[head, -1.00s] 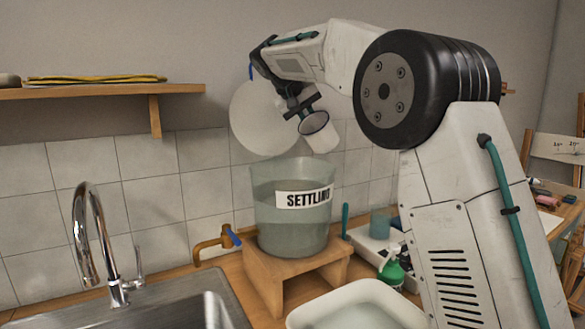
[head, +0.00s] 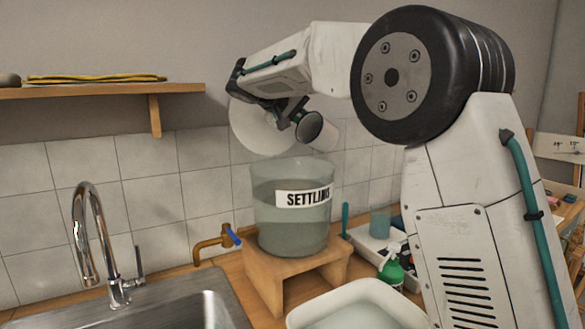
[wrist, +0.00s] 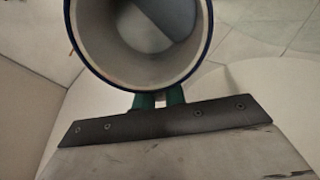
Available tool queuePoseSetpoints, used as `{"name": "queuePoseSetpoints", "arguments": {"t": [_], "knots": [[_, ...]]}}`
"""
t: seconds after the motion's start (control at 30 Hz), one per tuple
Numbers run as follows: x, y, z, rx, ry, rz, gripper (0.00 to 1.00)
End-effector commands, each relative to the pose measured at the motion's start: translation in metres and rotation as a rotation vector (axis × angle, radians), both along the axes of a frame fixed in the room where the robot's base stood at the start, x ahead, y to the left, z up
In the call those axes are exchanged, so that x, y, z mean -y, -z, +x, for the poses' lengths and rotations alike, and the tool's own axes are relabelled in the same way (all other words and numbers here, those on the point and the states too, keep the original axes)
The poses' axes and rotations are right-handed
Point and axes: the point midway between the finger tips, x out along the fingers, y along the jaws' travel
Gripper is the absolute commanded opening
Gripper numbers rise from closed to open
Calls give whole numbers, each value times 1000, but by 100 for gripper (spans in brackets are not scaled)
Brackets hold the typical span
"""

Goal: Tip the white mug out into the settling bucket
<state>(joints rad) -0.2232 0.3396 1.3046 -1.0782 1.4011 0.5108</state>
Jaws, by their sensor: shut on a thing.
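The white mug (head: 329,136) is held in the air above the bucket, toward its right side. It is tipped over on its side, with its dark open mouth facing left and toward the head camera. My gripper (head: 290,115) is shut on the mug. In the wrist view the mug (wrist: 140,82) shows its blue rim and pale inside, with a darker grey patch deep within; whether that is liquid I cannot tell. The clear settling bucket (head: 290,226), labelled "SETTLING", stands upright below and holds greyish liquid. No falling stream shows.
The bucket stands on a wooden stand (head: 262,268). A brass tap (head: 212,243) is at its left, beside a sink (head: 180,311) with a chrome faucet (head: 92,230). A white basin (head: 357,291) is in front. A green bottle (head: 392,270) stands right. A shelf (head: 100,91) is on the wall.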

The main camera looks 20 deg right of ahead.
Motion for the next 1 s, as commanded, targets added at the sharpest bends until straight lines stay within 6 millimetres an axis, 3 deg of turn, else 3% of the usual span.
{"name": "queuePoseSetpoints", "arguments": {"t": [1.0], "knots": [[-15,10,-6,79,-1,-205,0]]}}
